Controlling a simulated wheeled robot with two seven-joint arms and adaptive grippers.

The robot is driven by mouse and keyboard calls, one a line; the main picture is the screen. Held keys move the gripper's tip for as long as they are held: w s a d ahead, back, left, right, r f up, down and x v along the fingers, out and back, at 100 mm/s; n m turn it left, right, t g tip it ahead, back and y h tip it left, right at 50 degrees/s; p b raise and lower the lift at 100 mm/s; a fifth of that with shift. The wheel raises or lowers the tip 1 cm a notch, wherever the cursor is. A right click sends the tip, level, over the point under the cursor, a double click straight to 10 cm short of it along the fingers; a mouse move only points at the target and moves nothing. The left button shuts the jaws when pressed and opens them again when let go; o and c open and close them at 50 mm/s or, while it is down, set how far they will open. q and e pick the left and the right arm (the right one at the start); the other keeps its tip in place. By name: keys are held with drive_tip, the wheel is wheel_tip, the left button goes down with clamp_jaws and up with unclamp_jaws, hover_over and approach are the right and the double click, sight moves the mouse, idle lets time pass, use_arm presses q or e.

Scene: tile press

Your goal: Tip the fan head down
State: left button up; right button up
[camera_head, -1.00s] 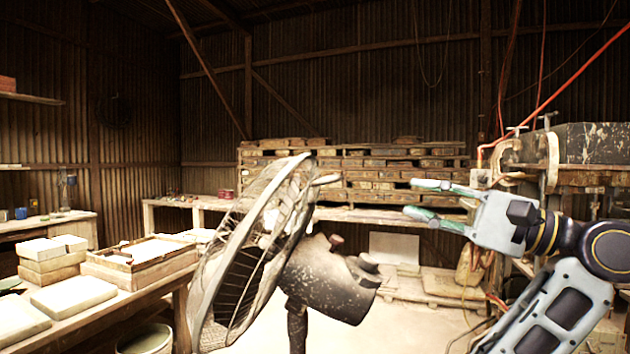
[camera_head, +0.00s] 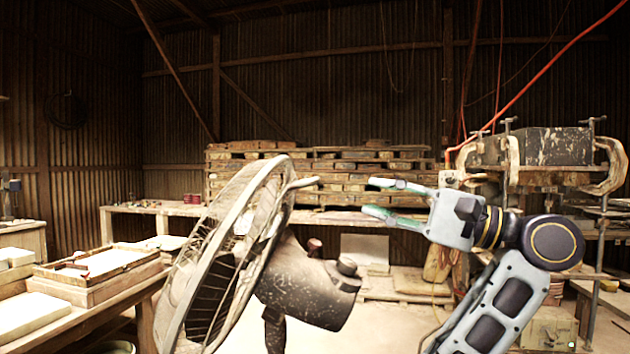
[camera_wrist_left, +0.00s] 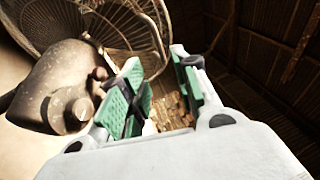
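The fan (camera_head: 225,255) stands in the middle foreground of the head view. Its round wire guard leans back and faces up and left, with the dark speckled motor housing (camera_head: 305,285) behind it at lower right. My right gripper is not in view.
A table with trays (camera_head: 100,275) and pale blocks stands at left. A back bench (camera_head: 160,208) and stacked pallets (camera_head: 320,170) are behind the fan. A clamped metal press (camera_head: 545,150) is at right, behind my arm. A red cable hangs at upper right.

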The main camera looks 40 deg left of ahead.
sight(315, 180)
use_arm(q)
drive_tip(key=shift+p+x, duration=0.45)
drive_tip(key=shift+x, duration=6.05)
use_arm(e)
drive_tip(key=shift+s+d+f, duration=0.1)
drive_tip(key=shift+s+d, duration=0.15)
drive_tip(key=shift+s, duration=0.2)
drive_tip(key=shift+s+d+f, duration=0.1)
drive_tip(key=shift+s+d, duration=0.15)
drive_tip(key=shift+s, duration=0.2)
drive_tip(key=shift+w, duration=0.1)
use_arm(q)
clamp_jaws()
